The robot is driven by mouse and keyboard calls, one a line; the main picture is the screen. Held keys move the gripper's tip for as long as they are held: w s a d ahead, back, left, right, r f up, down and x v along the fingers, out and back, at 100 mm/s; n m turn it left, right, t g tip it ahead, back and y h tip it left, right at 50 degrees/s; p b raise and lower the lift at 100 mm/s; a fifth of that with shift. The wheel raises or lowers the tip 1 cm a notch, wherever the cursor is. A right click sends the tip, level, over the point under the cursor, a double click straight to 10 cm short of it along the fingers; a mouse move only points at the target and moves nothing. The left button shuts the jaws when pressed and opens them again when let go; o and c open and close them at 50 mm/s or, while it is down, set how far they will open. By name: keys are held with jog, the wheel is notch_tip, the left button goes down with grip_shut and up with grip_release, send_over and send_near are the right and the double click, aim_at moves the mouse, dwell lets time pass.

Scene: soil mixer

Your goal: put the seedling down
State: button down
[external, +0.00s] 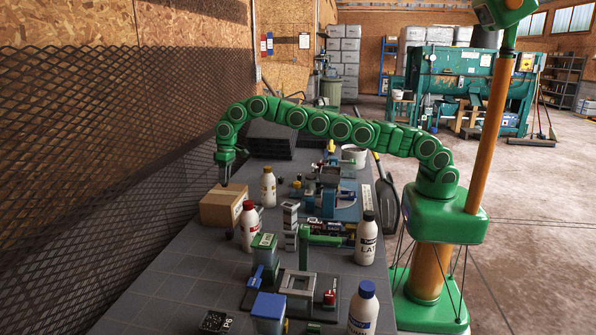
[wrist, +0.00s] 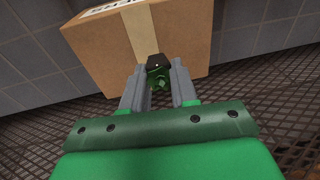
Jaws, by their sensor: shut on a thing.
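My gripper (wrist: 157,82) is shut on a small seedling (wrist: 158,75) with a dark plug and green leaves, held between the two grey fingers in the wrist view. A cardboard box (wrist: 185,40) with a tape strip and a white label lies right behind it in that view. In the external view my gripper (external: 224,178) points down over the back of the box (external: 222,211) on the workbench (external: 165,275). The seedling is too small to make out there. I cannot tell whether it touches the box or bench.
White bottles (external: 268,187) stand to the right of the box, one with a red cap (external: 249,226). Green and grey bench devices (external: 299,290) fill the front and middle. A mesh wall (external: 95,150) runs along the left. The bench's left strip is mostly clear.

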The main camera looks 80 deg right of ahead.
jog(key=shift+w+f, duration=0.1)
jog(key=shift+f, duration=0.15)
jog(key=shift+f, duration=1.4)
jog(key=shift+f, duration=0.1)
jog(key=c, duration=0.9)
grip_release()
jog(key=shift+o, duration=0.2)
